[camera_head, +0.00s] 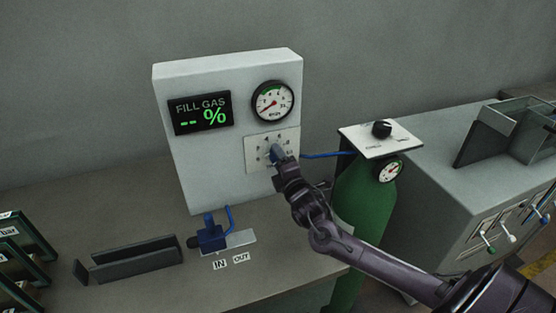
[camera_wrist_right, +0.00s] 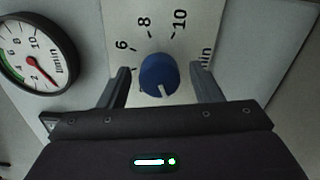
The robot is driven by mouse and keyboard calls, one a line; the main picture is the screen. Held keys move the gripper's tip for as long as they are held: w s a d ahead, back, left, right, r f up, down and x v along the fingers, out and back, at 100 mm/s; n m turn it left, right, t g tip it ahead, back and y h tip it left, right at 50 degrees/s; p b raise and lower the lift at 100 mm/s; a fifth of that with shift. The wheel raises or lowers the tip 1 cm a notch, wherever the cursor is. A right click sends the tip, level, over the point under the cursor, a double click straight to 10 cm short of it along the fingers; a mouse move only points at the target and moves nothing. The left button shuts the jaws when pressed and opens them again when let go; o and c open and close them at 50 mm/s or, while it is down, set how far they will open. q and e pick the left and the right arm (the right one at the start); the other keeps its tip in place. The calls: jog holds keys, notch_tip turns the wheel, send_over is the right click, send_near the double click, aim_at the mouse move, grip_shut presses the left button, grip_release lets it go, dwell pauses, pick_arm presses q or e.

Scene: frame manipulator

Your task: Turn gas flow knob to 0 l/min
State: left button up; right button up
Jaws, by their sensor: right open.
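The blue gas flow knob (camera_wrist_right: 158,72) sits on a white scale plate (camera_wrist_right: 150,25) marked 6, 8 and 10. Its white pointer line faces the bottom of the wrist view, and the lower scale marks are hidden. My right gripper (camera_wrist_right: 159,82) is open, with one finger on each side of the knob and a visible gap to each. In the head view my right gripper (camera_head: 280,160) is at the scale plate (camera_head: 259,146) on the grey panel (camera_head: 175,150) and mostly hides the knob. My left gripper is not in view.
A round flow gauge (camera_head: 272,101) and a FILL GAS display (camera_head: 201,113) are above the plate. A blue valve (camera_head: 210,236) is on the table below.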

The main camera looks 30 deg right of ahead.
jog(key=b+v, duration=0.1)
jog(key=v, duration=0.5)
jog(key=shift+s, duration=0.25)
